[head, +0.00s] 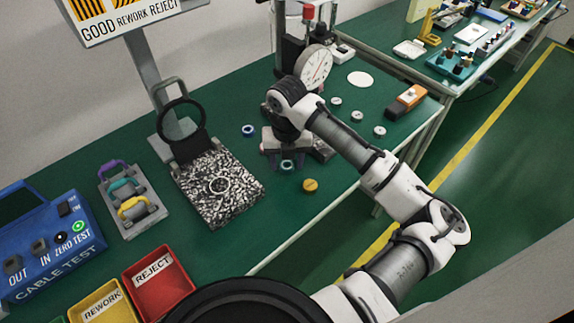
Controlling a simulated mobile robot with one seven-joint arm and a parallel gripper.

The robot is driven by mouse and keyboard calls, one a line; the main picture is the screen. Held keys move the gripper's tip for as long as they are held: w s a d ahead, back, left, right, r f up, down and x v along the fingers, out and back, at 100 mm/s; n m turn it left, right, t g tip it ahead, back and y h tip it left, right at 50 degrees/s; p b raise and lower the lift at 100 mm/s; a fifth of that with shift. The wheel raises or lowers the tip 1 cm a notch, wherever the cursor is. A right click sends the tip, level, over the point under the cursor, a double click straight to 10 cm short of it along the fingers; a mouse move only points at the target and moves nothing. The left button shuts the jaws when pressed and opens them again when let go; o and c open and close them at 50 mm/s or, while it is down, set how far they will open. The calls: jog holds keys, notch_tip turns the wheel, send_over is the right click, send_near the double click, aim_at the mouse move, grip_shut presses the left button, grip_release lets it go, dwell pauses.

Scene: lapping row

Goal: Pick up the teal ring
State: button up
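The teal ring (287,165) is small and lies on the green bench top, in the middle of the head view. My gripper (288,160) points down at it, with dark fingers apart to either side of the ring in the picture. The fingers look open and nothing is seen clamped between them. Part of the ring is hidden by the gripper, and I cannot tell whether the fingers touch it or how high they are above the bench.
A dial gauge (315,68) stands close behind. A speckled plate (218,186) is at left. Several grey discs (357,116) and an orange-black tool (406,101) are at right.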

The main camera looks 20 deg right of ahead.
jog(key=c, duration=0.8)
jog(key=shift+r, duration=0.15)
